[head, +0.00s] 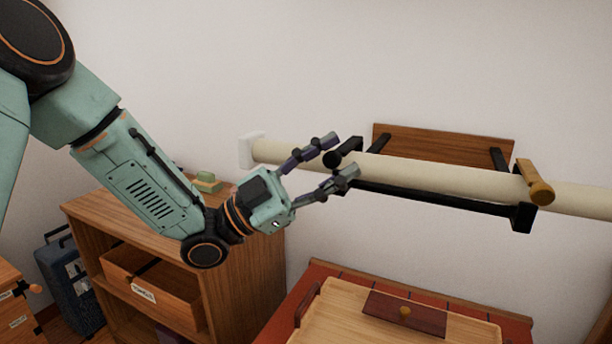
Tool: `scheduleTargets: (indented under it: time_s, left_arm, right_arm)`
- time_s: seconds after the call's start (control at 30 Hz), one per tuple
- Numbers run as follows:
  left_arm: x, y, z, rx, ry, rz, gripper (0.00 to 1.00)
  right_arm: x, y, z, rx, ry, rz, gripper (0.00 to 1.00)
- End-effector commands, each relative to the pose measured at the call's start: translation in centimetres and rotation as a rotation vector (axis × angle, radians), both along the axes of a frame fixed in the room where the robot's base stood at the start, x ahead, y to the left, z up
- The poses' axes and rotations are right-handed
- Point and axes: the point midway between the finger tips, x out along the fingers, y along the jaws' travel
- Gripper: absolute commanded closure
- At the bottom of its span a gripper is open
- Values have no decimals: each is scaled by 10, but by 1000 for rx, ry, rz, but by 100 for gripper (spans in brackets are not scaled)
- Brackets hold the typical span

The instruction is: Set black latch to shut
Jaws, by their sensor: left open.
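The black latch (346,152) is a short dark bar with a rounded knob at the left end of a black bracket (430,198) on the wall. It lies tilted by the pale round beam (440,178), its knob at the lower left. My left gripper (338,159) is open, with one fingertip above the latch and one below it in the picture. I cannot tell whether either finger touches it. A wooden-yellow latch (535,184) stands across the beam at the right end of the bracket. My right gripper is out of view.
A brown wooden board (440,145) is on the wall behind the beam. Below stand a wooden cabinet (245,270) with an open drawer (150,291) and a red-topped table bearing a pale wooden tray (330,322). A blue suitcase (70,285) stands at left.

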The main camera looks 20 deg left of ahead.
Motion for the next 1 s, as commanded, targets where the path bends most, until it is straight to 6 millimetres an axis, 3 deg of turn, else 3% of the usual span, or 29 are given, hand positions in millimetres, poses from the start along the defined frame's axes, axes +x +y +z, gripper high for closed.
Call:
scheduleTargets:
  time_s: [1.0]
  left_arm:
    - [-46,75,-50,-6,0,4,54]
  right_arm:
    - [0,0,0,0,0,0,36]
